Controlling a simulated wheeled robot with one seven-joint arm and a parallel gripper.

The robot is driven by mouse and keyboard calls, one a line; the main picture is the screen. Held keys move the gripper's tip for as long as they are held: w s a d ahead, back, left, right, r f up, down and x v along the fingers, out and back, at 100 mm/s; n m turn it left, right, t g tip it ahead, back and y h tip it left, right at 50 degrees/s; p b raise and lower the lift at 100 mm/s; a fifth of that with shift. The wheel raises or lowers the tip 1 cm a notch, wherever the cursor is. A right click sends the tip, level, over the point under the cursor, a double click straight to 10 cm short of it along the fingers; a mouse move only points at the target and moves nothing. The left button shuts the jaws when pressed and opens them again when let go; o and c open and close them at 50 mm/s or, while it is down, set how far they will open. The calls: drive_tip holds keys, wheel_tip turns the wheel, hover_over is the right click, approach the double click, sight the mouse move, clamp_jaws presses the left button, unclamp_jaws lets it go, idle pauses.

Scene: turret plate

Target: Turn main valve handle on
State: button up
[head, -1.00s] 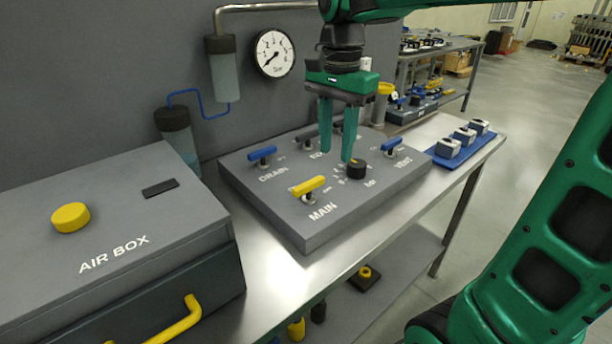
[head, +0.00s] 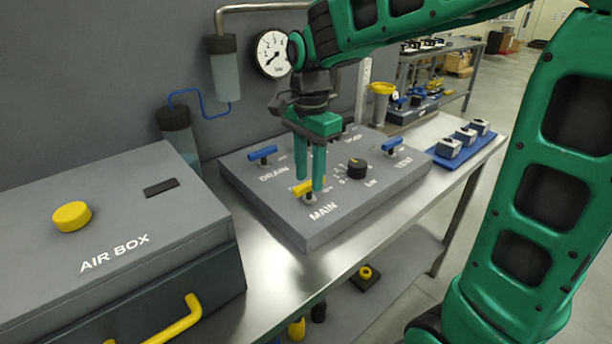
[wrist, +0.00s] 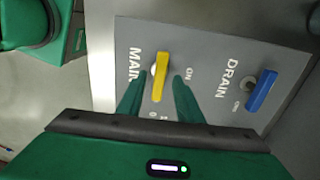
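The yellow main valve handle (head: 301,188) stands on the grey turret plate (head: 290,222) above the MAIN label, partly hidden by my fingers in the head view. In the wrist view the yellow handle (wrist: 160,78) lies between my two fingers, with an ON mark beside it. My gripper (head: 310,184) points down over the handle. It is open, with a finger on either side and gaps visible between fingers and handle in the wrist view (wrist: 157,98). I cannot tell how far the fingertips reach down along the handle.
The blue DRAIN handle (head: 263,153) is left of my gripper. A black knob (head: 356,168) and the blue VENT handle (head: 391,145) are to the right. The air box (head: 100,215) stands at left. A blue tray (head: 455,158) lies at the bench's far right.

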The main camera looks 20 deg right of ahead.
drive_tip(key=shift+f, duration=0.45)
